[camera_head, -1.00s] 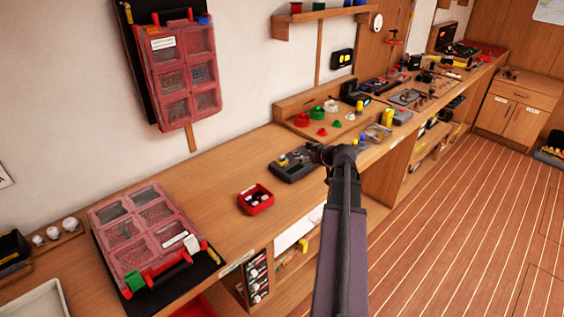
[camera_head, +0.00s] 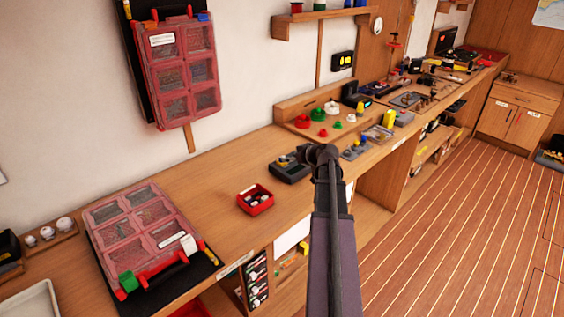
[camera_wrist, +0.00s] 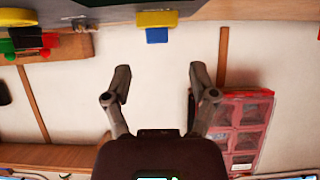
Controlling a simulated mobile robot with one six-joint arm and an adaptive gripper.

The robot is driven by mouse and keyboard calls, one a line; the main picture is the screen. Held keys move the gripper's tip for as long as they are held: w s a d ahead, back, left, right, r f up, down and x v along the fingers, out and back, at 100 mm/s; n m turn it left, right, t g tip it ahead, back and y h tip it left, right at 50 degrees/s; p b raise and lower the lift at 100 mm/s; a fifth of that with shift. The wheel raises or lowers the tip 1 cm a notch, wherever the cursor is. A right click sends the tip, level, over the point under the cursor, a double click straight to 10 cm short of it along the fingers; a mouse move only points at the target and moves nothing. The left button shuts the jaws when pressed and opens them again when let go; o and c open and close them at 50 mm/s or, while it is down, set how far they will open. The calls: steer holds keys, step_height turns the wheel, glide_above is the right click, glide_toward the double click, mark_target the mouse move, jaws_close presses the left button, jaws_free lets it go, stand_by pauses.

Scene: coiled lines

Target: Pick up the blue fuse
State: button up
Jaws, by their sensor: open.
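A small blue block (camera_wrist: 157,35), which looks like the blue fuse, shows at the top of the wrist view against a yellow part (camera_wrist: 157,19) on a dark grey device (camera_wrist: 115,12). The grey device (camera_head: 288,170) sits on the bench in the head view, partly behind my arm; I cannot make out the blue block there. My gripper (camera_wrist: 160,74) is open and empty. The blue block lies beyond the fingertips, roughly in line with the gap between them and apart from both.
A red bin (camera_head: 256,200) with small items stands left of the grey device. A red-lidded organizer (camera_head: 145,235) lies at the front left. Another organizer (camera_head: 180,70) hangs on the wall. A tray of coloured caps (camera_head: 300,128) stands behind. Bare bench lies between.

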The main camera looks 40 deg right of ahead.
steer(key=shift+f+b+x, duration=0.2)
steer(key=shift+b+x, duration=1.05)
steer(key=shift+x, duration=1)
steer(key=shift+w+d+f, duration=0.1)
steer(key=shift+w, duration=0.15)
steer(key=c, duration=1)
steer(key=shift+o, duration=0.2)
steer(key=shift+r, duration=0.25)
step_height(320, 180, up, 3)
steer(key=p, duration=0.3)
steer(key=shift+f, duration=0.1)
steer(key=s+d+r+p, duration=0.1)
steer(key=s+d, duration=0.2)
steer(key=s, duration=1.2)
steer(key=shift+s+r+p, duration=0.4)
